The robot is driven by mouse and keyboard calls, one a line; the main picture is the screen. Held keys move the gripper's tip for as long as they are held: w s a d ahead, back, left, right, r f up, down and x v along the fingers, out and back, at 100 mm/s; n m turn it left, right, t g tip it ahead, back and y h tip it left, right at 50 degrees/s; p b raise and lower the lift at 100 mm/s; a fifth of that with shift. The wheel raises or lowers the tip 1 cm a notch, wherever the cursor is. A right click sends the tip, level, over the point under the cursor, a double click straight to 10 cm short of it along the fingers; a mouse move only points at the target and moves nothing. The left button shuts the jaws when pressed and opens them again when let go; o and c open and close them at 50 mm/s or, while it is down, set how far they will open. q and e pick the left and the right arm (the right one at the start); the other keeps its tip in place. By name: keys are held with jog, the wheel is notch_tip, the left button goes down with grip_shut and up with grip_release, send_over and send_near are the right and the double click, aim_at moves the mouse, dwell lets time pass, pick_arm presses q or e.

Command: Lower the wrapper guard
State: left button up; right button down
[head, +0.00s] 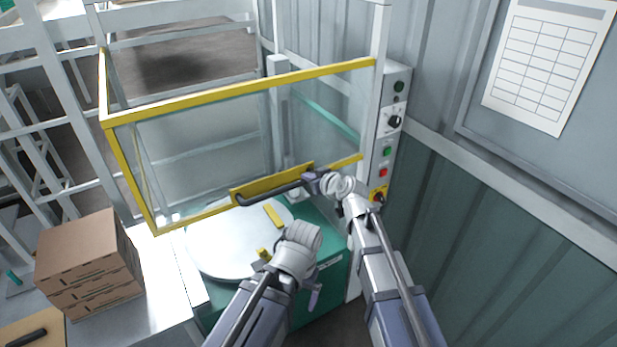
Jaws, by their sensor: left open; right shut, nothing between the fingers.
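The wrapper guard (238,89) is a clear-panelled box with a yellow frame, and it stands above the round pale turntable (215,250). A yellow plate with a dark bar handle (268,192) is on its lower front edge. My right gripper (310,182) is shut and empty at the right end of the handle; I cannot tell whether it touches. My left gripper (313,297) is open, lower down in front of the green machine base (333,268). It is mostly hidden by its own wrist, apart from the guard.
A control panel (394,110) with buttons and knobs is on the post to the right. Stacked brown cartons (88,262) stand on a white surface at the left. Yellow pieces (273,216) are at the turntable. A ribbed wall (460,210) closes off the right side.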

notch_tip(320, 180, down, 45)
jog(key=b, duration=4.3)
jog(key=shift+r, duration=0.2)
jog(key=s+d+r+p, duration=0.4)
jog(key=s+r+p, duration=0.3)
jog(key=r+p, duration=0.1)
jog(key=shift+d, duration=0.3)
jog(key=shift+r, duration=0.1)
